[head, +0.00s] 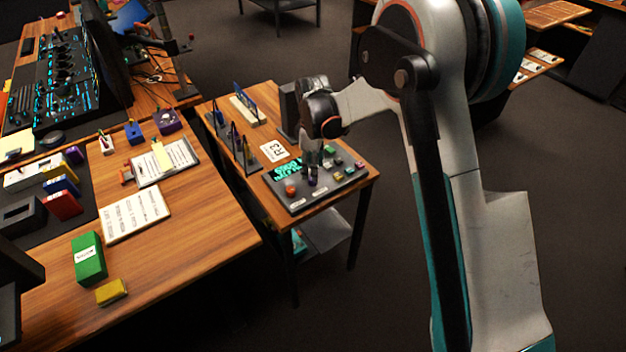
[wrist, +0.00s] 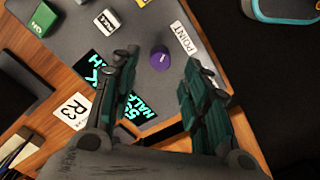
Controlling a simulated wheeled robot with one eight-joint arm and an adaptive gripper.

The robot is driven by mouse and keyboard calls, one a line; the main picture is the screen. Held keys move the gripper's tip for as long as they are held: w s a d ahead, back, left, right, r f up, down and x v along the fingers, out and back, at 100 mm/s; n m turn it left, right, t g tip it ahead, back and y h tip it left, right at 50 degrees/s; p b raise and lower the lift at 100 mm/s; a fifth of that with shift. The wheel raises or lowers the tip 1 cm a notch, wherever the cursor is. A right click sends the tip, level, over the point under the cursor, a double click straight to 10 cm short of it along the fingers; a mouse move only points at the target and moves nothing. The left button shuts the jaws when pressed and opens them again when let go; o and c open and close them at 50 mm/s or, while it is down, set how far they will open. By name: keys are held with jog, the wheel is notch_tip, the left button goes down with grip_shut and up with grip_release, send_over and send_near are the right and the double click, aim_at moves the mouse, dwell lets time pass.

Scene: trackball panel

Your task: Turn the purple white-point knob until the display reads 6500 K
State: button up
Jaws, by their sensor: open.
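The purple white-point knob (wrist: 160,58) stands on the grey panel, with a small white mark on its top. A white label reading "POINT" (wrist: 183,38) lies beside it. My gripper (wrist: 163,56) is open, with one finger on either side of the knob and a visible gap to each. In the head view my gripper (head: 314,158) points down over the panel, and the knob (head: 313,182) shows small below it. The display (wrist: 137,108) has cyan text, partly hidden by a finger; I cannot read its full value.
The grey panel (head: 345,184) also carries an orange-red knob (head: 290,189) and several small coloured buttons on the right. A card marked "R3" (head: 274,151) lies behind it. The panel's table edge is close in front.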

jog(key=shift+f+b, duration=0.6)
jog(key=shift+f, duration=1.8)
grip_shut()
